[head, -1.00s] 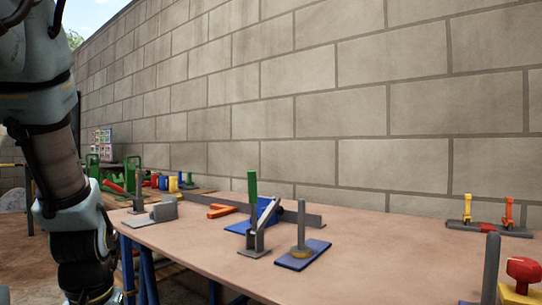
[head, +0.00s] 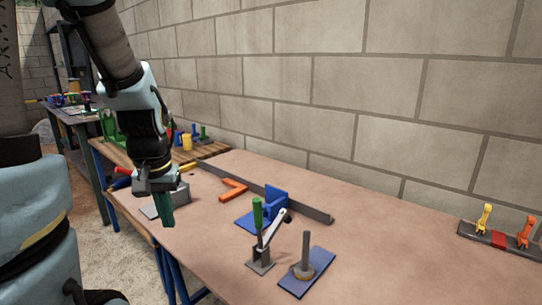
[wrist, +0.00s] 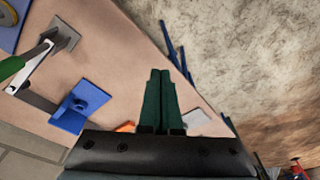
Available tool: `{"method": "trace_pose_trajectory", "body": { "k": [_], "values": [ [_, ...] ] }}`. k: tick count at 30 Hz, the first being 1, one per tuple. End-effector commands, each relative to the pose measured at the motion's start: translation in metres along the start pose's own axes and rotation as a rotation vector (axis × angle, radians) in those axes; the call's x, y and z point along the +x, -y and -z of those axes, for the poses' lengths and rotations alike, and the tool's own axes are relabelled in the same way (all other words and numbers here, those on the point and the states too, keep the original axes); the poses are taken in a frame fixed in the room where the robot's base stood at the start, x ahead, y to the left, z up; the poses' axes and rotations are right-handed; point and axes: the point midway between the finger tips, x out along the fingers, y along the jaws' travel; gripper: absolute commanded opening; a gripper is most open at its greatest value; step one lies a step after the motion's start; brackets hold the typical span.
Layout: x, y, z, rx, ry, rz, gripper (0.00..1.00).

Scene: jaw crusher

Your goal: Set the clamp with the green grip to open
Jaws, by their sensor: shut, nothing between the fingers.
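The clamp with the green grip (head: 258,215) stands near the middle of the table. Its grip points up, and a light metal arm slants from its grey base (head: 260,266) up to the right, toward a blue angled block (head: 274,201). In the wrist view the clamp (wrist: 45,45) lies at the upper left, with its green grip (wrist: 10,68) partly cut off by the frame edge. My gripper (head: 166,221) points down over the table's left part, left of the clamp and apart from it. Its dark green fingers (wrist: 160,76) are together and empty.
A blue plate with an upright post (head: 306,265) stands right of the clamp. An orange piece (head: 232,190) and a long grey bar (head: 300,207) lie behind it. A grey block (head: 181,195) is close behind my gripper. Yellow and orange clamps (head: 500,235) stand far right.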

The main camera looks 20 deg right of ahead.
Motion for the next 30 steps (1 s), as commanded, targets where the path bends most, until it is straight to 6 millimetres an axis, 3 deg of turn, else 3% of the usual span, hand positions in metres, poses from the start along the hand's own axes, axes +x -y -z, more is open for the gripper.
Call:
{"method": "trace_pose_trajectory", "body": {
  "k": [1, 4, 6, 12, 18, 23, 30],
  "values": [
    [-0.033, -0.009, 0.013, 0.042, 0.006, -0.003, 0.0],
    [-0.065, -0.034, 0.033, 0.149, 0.033, -0.01, 0.0],
    [-0.088, -0.062, 0.05, 0.264, 0.064, -0.015, 0.0],
    [-0.111, -0.157, 0.075, 0.606, 0.168, -0.012, 0.0],
    [-0.124, -0.234, 0.073, 0.862, 0.246, 0.006, 0.0],
    [-0.13, -0.261, 0.068, 0.953, 0.276, 0.017, 0.0],
    [-0.113, -0.262, 0.062, 0.968, 0.285, 0.019, 0.0]
  ]
}}
